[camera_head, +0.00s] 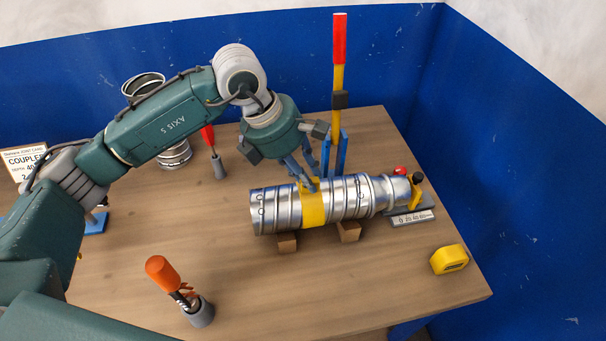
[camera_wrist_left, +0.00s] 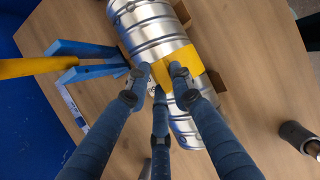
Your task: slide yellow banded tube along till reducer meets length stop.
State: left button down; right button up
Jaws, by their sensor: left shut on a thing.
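The yellow banded tube (camera_head: 284,208) is a silver spiral duct lying level on two wooden blocks; it also shows in the left wrist view (camera_wrist_left: 150,30). Its yellow band (camera_head: 312,205) is around its middle. The reducer (camera_head: 388,192) is the narrowing silver piece at the tube's right end. The length stop (camera_head: 415,196) is a yellow upright on a grey base with a scale, close by the reducer's narrow end; I cannot tell whether they touch. My left gripper (camera_head: 308,184) is shut on the tube at the yellow band; its fingers also show in the left wrist view (camera_wrist_left: 163,75). My right gripper is not in view.
A blue stand (camera_head: 335,150) with a tall red and yellow handle rises just behind the tube. A yellow tape measure (camera_head: 449,259) lies at the right edge. An orange-handled tool stands in a grey cup (camera_head: 201,313) in front. The table between is clear.

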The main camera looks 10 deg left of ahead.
pick_arm(q)
jog(key=shift+w+d+r, duration=0.1)
jog(key=shift+w+d, duration=0.25)
jog(key=shift+d, duration=0.35)
jog(key=c, duration=1.4)
grip_release()
jog(key=shift+c, duration=0.2)
jog(key=v, duration=1.2)
